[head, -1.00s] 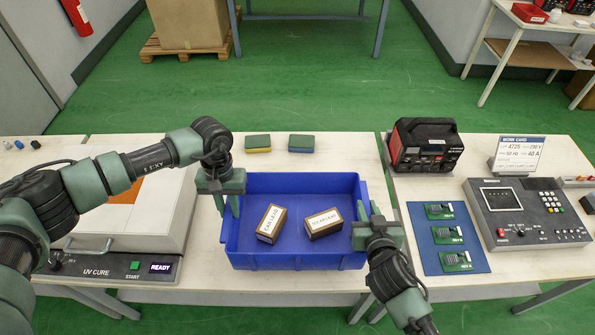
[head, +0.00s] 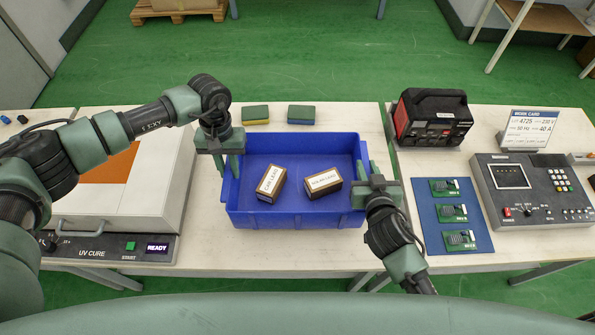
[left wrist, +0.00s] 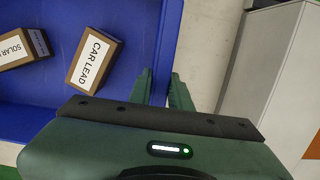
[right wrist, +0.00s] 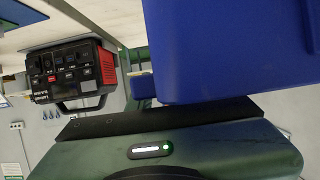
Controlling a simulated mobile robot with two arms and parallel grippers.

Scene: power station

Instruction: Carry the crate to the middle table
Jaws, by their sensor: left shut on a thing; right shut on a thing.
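The blue crate (head: 292,222) is at the middle white-topped table and holds two brown boxes, one labelled CAR LEAD (head: 270,184) and one labelled SOLAR LEAD (head: 322,182). My left gripper (head: 230,166) is shut on the crate's left wall; in the left wrist view its fingers (left wrist: 163,90) straddle that wall. My right gripper (head: 367,170) is shut on the right wall. In the right wrist view the crate's outer side (right wrist: 230,50) fills the upper right. I cannot tell whether the crate's bottom touches the table.
The UV cure machine (head: 115,215) stands to the left. On the right are a black-and-red power unit (head: 432,118), a blue mat with green boards (head: 452,241) and a control panel (head: 530,190). A table strip before the crate is bare.

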